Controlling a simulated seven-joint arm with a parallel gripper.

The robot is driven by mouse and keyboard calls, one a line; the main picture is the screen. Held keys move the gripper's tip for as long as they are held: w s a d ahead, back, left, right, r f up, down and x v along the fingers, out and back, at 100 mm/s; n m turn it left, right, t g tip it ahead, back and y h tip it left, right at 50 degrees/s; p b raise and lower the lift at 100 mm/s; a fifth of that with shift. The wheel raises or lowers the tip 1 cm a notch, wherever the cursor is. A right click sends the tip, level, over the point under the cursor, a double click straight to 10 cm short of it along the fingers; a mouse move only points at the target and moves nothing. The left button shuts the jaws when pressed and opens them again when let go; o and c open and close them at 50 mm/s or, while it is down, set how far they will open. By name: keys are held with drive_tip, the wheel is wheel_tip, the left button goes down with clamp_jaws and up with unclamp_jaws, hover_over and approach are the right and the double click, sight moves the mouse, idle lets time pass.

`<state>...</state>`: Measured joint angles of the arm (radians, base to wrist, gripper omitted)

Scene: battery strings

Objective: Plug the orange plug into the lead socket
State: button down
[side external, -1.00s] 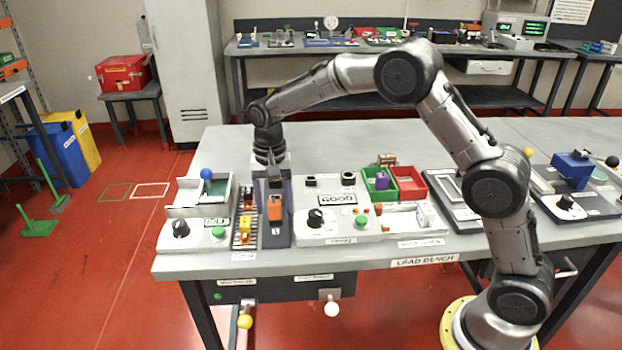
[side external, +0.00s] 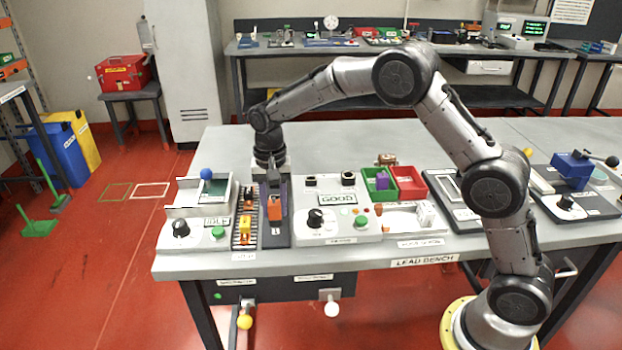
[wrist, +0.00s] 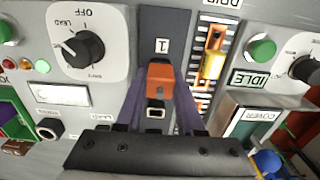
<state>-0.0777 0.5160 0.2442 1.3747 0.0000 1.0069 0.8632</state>
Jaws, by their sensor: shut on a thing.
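The orange plug (side external: 274,205) is between the fingers of my gripper (side external: 273,190), over the dark panel (side external: 275,239) marked 1. The wrist view shows the orange plug (wrist: 160,79) between the two purple-tinted fingers of my gripper (wrist: 160,112), which are shut on it. Two other black sockets, a left one (side external: 311,181) and a right one (side external: 348,178), stand at the back of the tester.
The tester (side external: 340,226) with dial and GOOD display is just right of the plug. A slotted strip (side external: 244,240) with yellow and orange pieces and a box (side external: 187,212) with a blue-knobbed cover lie left. Green (side external: 392,192) and red bins stand right.

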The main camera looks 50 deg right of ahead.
drive_tip(key=shift+r, duration=1.65)
idle(0.4)
drive_tip(key=shift+r, duration=2.4)
drive_tip(key=shift+r+n, duration=0.15)
drive_tip(key=shift+n, duration=0.15)
drive_tip(key=w+d+r, duration=0.2)
drive_tip(key=d, duration=1.4)
drive_tip(key=shift+w, duration=0.25)
drive_tip(key=shift+f, duration=0.1)
